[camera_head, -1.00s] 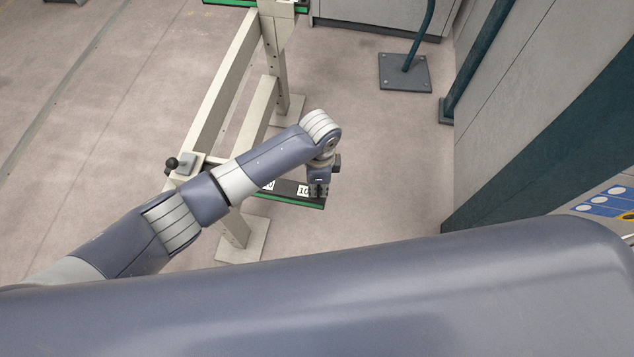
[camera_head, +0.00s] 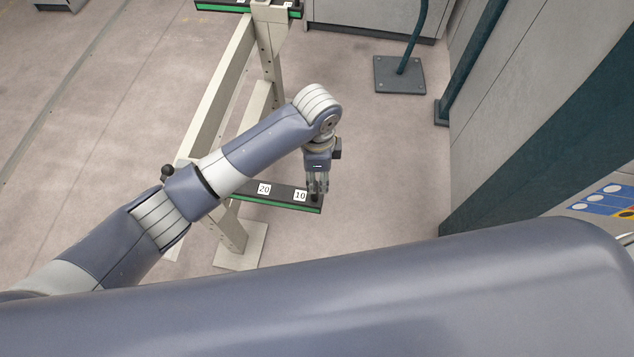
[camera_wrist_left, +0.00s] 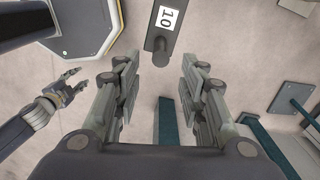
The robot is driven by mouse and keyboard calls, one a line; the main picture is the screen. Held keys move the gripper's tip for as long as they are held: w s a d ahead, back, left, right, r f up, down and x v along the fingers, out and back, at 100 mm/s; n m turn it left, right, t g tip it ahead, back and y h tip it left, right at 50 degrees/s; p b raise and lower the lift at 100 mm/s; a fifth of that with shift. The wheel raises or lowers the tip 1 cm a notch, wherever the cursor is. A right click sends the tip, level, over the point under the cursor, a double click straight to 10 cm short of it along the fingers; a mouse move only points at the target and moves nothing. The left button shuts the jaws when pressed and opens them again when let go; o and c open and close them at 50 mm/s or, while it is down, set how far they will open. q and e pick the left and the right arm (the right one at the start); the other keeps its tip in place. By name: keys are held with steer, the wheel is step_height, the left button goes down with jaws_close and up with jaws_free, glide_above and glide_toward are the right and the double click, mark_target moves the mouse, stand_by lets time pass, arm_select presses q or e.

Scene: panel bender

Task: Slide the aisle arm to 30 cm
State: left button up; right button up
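A dark support arm with a green edge (camera_head: 285,205) sticks out from a cream frame, with white labels 20 (camera_head: 264,189) and 10 (camera_head: 300,195) on top. I cannot tell if it is the aisle arm. My left gripper (camera_head: 318,190) is over its free end, past the 10 label. In the left wrist view, my left gripper (camera_wrist_left: 157,95) is open and empty, its fingers apart. The arm's end with a dark knob (camera_wrist_left: 161,56) shows ahead, beyond the fingertips. My right gripper (camera_wrist_left: 82,82) shows at the left there, its fingers apart.
The cream frame (camera_head: 215,105) has a small black knob (camera_head: 168,171) on its near part. A second green-edged arm (camera_head: 222,9) is at the far end. A grey machine (camera_head: 530,120) stands at the right. Floor is clear between them.

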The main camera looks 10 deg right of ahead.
arm_select(q)
steer(key=shift+r, duration=2.15)
